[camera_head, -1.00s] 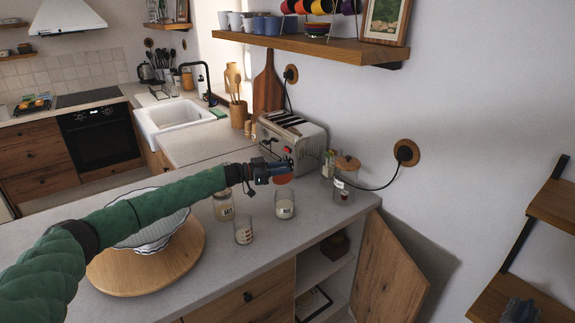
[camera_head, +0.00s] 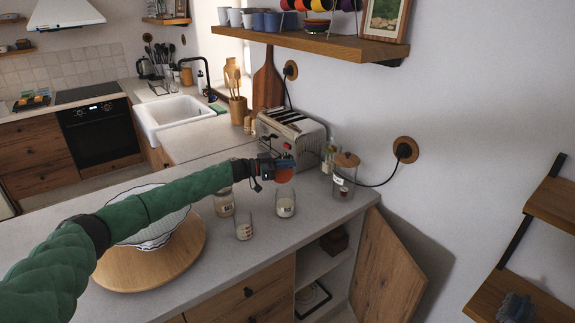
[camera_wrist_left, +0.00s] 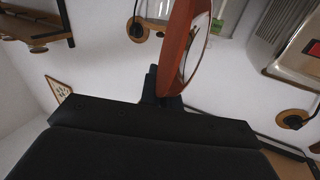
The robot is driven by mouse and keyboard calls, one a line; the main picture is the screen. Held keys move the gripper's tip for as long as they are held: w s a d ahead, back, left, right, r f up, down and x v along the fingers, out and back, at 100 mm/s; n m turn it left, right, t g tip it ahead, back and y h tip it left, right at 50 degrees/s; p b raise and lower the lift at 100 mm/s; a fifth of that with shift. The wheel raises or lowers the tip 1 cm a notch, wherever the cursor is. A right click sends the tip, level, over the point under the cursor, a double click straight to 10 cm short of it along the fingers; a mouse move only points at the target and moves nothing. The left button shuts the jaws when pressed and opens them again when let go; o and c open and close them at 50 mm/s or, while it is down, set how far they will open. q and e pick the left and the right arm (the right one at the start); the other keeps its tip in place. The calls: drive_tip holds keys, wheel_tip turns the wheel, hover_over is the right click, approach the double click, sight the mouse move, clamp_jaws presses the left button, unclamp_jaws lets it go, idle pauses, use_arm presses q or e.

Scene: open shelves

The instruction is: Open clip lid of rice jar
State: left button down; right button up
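A small glass jar with pale contents and a label (camera_head: 285,204) stands upright on the counter, apparently without a lid on it. Its label is too small to read, so I cannot tell for sure whether it is the rice jar. My left gripper (camera_head: 284,165) is above this jar, apart from it. It appears shut on a round orange-brown lid (camera_head: 285,176), which hangs over the jar. In the left wrist view the lid (camera_wrist_left: 180,45) stands edge-on at the fingertips, with a pale inner face. My right gripper is in neither view.
Two more small jars (camera_head: 224,203) (camera_head: 244,230) stand to the left. A toaster (camera_head: 290,138) and a large wooden-lidded jar (camera_head: 344,178) stand behind. A bowl (camera_head: 150,222) rests on a round board (camera_head: 150,268). An open cabinet door (camera_head: 378,268) hangs below the counter's right end.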

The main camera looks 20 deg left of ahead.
use_arm(q)
drive_tip(key=shift+s+f, duration=0.1)
drive_tip(key=shift+f, duration=0.1)
idle(0.7)
idle(0.4)
